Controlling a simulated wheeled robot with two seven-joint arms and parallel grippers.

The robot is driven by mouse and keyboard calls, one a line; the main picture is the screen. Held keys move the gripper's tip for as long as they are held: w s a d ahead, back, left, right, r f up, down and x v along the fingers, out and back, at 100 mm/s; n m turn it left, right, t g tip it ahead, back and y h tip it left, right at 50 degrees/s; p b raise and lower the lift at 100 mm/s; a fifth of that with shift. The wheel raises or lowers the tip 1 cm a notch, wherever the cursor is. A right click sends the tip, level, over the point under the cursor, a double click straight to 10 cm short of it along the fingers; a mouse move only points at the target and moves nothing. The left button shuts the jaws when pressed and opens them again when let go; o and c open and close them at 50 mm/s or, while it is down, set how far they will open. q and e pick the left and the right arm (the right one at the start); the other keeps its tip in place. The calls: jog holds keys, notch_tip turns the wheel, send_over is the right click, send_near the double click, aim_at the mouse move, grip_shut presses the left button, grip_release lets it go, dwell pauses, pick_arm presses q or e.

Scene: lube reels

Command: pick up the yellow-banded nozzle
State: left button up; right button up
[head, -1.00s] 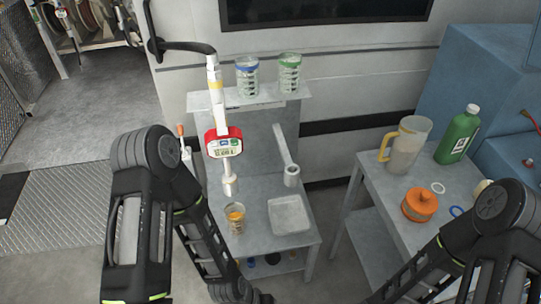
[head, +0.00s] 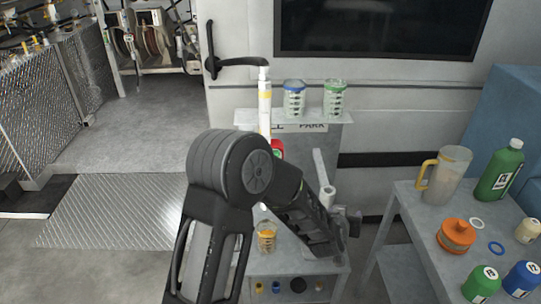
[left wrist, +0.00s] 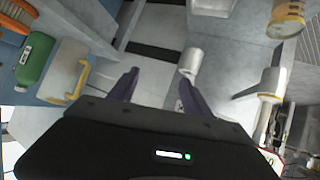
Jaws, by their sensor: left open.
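The yellow-banded nozzle (head: 264,96) stands upright at the left of the grey stand in the head view. It has a white tube and a red-edged meter (head: 277,148), mostly hidden by my left arm. My left gripper (left wrist: 157,82) is open and empty. A second spout with a white-grey cylinder end (left wrist: 192,58) is just beyond its right finger. In the head view my left gripper (head: 346,222) is right of the nozzle. My right gripper is out of view.
A jar with orange contents (head: 266,236) is on the stand's lower shelf. Blue-rimmed (head: 293,98) and green-rimmed (head: 337,98) jars stand on top. A side table at right holds a pitcher (head: 447,178), a green bottle (head: 500,172) and an orange container (head: 456,236).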

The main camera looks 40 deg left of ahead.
pick_arm(q)
jog(key=w+a+r+n+t+y+b, duration=0.1)
jog(key=a+r+n+y, duration=0.15)
jog(key=a+r, duration=0.4)
jog(key=w+a+r+n+t+y+b, duration=0.1)
jog(key=w+a+r+y, duration=0.2)
jog(key=r, duration=0.6)
jog(key=a+r+n+y+b, duration=0.1)
jog(key=a+r+n+y, duration=0.1)
jog(key=a+r+y, duration=0.45)
jog(key=n+g+y, duration=0.2)
jog(key=n+g, duration=0.1)
jog(key=g, duration=0.1)
send_near(267, 89)
jog(key=x, duration=0.3)
jog(key=shift+w+a+r, duration=0.2)
jog(key=shift+r, duration=0.1)
jog(key=shift+p+x, duration=0.35)
jog(key=shift+x, duration=0.95)
jog(key=shift+f, duration=0.1)
jog(key=shift+f+p+x, duration=0.2)
jog(key=shift+p+x, duration=0.45)
jog(key=shift+x, duration=1.95)
